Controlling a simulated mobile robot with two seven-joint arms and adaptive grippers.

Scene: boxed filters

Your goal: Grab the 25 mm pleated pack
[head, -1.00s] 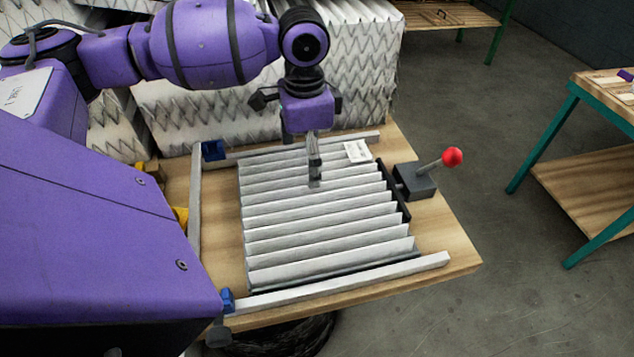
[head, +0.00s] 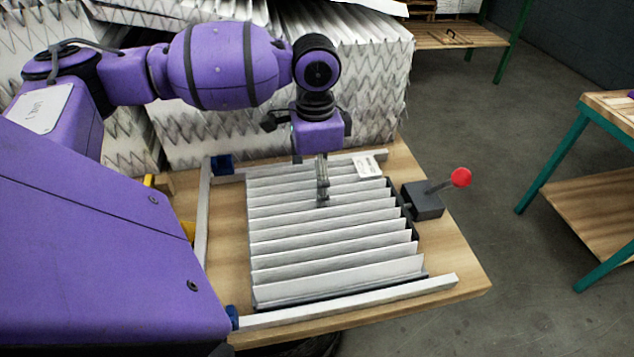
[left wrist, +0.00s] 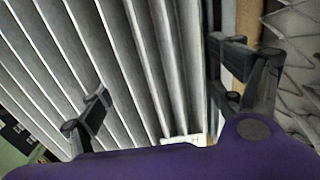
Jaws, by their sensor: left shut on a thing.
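The pleated pack (head: 340,238), white with parallel ridges, lies flat on a wooden bench in a rail frame. A small white label (head: 367,167) is at its back right corner. My left gripper (head: 323,195) points down at the pack's back half and is shut on it. In the left wrist view, the pleats (left wrist: 150,70) run between the two dark fingers, which stand wide apart. The fingertips' exact contact is hard to see. The pack's size marking cannot be read. My right gripper is not in view.
Metal rails (head: 350,302) border the bench (head: 455,270). A dark lever clamp with a red knob (head: 461,177) stands at the pack's right. Tall stacks of pleated white filters (head: 215,132) stand close behind. A green-legged table (head: 560,150) is at the right; the floor between is clear.

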